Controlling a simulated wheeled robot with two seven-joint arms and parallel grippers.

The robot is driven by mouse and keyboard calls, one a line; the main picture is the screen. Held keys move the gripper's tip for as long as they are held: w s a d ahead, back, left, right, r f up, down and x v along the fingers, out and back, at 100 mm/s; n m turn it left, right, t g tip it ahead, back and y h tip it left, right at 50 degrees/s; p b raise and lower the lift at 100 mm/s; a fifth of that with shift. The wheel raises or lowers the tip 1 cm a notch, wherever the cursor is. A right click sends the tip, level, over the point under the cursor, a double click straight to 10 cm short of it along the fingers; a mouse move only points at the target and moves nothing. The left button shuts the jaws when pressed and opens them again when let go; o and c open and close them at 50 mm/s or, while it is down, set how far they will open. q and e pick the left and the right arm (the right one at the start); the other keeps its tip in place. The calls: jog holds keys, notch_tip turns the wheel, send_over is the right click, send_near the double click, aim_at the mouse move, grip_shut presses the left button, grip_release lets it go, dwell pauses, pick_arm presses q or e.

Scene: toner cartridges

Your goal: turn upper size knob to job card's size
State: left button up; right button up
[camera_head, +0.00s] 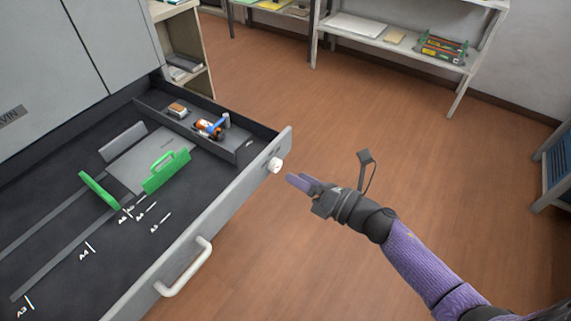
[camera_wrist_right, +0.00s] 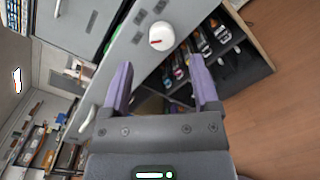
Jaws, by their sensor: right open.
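A white round knob (camera_head: 275,165) sits on the front panel of the open drawer, near its right end. It also shows in the right wrist view as a white disc with a red mark (camera_wrist_right: 161,36), just beyond and between my fingers. My right gripper (camera_head: 297,181) is open and empty, a little to the right of the knob and apart from it. Its two purple fingers show in the right wrist view (camera_wrist_right: 163,85). I cannot make out a job card. My left gripper is not in view.
The drawer (camera_head: 210,230) is pulled out, with green guides (camera_head: 166,171), size marks and a side compartment holding small parts. Its white handle (camera_head: 185,268) sticks out below the knob. In the wrist view, a compartment of cartridges (camera_wrist_right: 205,45) lies beyond. Open floor is at right.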

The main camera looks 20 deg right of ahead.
aim_at(279, 167)
jog(key=x, duration=0.5)
jog(key=shift+f+b, duration=0.1)
jog(key=shift+b, duration=0.25)
jog(key=shift+d, duration=0.1)
grip_shut()
